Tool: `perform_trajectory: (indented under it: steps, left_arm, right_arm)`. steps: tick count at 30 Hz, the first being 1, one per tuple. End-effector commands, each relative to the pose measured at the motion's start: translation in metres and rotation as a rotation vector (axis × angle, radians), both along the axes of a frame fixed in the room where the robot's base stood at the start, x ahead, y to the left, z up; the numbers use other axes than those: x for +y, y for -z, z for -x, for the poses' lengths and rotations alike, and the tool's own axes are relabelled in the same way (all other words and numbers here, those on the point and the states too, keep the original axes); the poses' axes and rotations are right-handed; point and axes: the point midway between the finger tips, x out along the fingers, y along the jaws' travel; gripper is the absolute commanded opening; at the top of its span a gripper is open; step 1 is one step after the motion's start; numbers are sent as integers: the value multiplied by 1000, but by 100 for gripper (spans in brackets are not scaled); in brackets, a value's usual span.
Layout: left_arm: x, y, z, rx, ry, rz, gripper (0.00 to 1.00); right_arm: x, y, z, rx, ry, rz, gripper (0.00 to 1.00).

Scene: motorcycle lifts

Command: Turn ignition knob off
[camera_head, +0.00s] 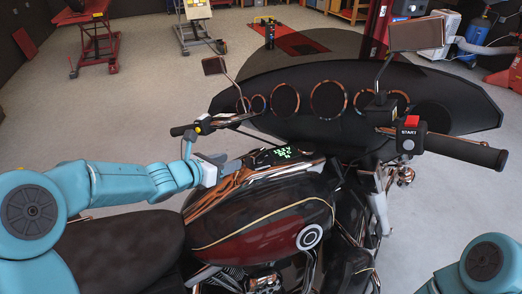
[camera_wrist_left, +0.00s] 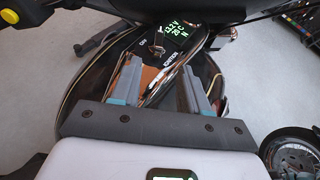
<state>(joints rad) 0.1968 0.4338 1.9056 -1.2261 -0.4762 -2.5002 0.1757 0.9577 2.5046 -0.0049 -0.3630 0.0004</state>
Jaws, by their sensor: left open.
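The motorcycle's dark console with a green lit display (camera_head: 268,155) sits at the front of the tank, below the windshield. In the left wrist view, the ignition knob (camera_wrist_left: 157,50) appears as a small part on the console, near the OFF and IGNITION lettering. Its exact angle is too small to tell. My left gripper (camera_head: 236,165) reaches over the tank to the console from the left. In the left wrist view, its two grey fingers (camera_wrist_left: 161,68) are apart, with the knob just beyond the gap between their tips. My right gripper is out of view; only part of that arm shows at lower right.
The handlebar with a red switch (camera_head: 411,122) and START button crosses in front, with mirrors (camera_head: 417,34) above it. The black seat (camera_head: 120,245) and red-black tank (camera_head: 265,225) lie under my left arm. Red lifts (camera_head: 97,45) stand far back on open floor.

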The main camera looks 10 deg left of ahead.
Motion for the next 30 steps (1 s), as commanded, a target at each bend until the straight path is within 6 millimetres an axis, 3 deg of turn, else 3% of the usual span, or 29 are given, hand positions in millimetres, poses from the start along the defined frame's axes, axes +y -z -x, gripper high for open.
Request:
perform_trajectory:
  steps: [18,30]
  left_arm:
    - [-56,48,-107,2,2,-1,45]
    - [-64,56,-123,0,0,0,45]
  right_arm:
    - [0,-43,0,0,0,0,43]
    - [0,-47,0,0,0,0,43]
